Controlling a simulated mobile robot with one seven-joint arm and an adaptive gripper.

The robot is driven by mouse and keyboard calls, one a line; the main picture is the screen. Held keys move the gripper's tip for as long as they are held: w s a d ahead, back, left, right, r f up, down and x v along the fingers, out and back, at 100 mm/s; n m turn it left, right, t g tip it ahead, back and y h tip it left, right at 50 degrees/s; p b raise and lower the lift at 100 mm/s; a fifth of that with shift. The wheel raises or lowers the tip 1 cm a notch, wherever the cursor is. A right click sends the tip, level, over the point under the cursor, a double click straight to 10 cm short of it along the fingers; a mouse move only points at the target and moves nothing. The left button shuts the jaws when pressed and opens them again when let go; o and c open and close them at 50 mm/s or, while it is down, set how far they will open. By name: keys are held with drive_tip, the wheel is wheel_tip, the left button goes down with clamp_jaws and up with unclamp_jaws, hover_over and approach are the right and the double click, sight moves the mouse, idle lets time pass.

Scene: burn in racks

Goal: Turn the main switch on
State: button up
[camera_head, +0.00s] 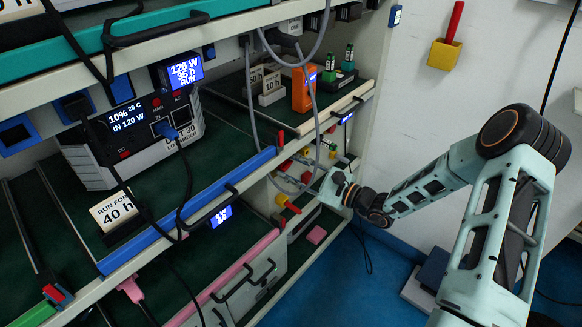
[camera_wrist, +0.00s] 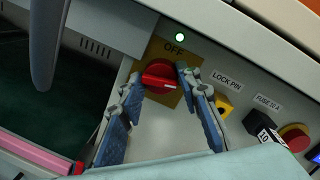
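The main switch is a red rotary knob (camera_wrist: 160,73) on a yellow plate (camera_wrist: 157,50) marked OFF in the wrist view. Its raised bar lies nearly level in the picture, with a white mark at its right end. My gripper (camera_wrist: 157,84) is open, one blue-padded finger on each side of the knob. The right fingertip is very near the knob; I cannot tell whether either finger touches it. In the head view my gripper (camera_head: 331,188) is at the rack's lower right end, and I cannot make out the knob there.
Right of the knob are a yellow LOCK PIN block (camera_wrist: 223,104), a black 10 A fuse block (camera_wrist: 260,127) and a red button (camera_wrist: 294,136). A small lamp (camera_wrist: 180,37) glows above. A grey cable (camera_wrist: 47,45) hangs at left. Cables (camera_head: 311,110) also hang near my gripper.

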drive_tip(key=shift+c, duration=1.1)
drive_tip(key=shift+r+m+p, duration=0.1)
drive_tip(key=shift+m+p, duration=0.4)
drive_tip(key=shift+m, duration=0.2)
drive_tip(key=shift+m+p, duration=0.3)
drive_tip(key=shift+m, duration=0.6)
drive_tip(key=o, duration=1.1)
drive_tip(key=shift+d, duration=0.15)
drive_tip(key=v, duration=1.1)
drive_tip(key=shift+s+d+f, duration=0.2)
drive_tip(key=shift+d+f, duration=0.05)
drive_tip(key=shift+d, duration=0.1)
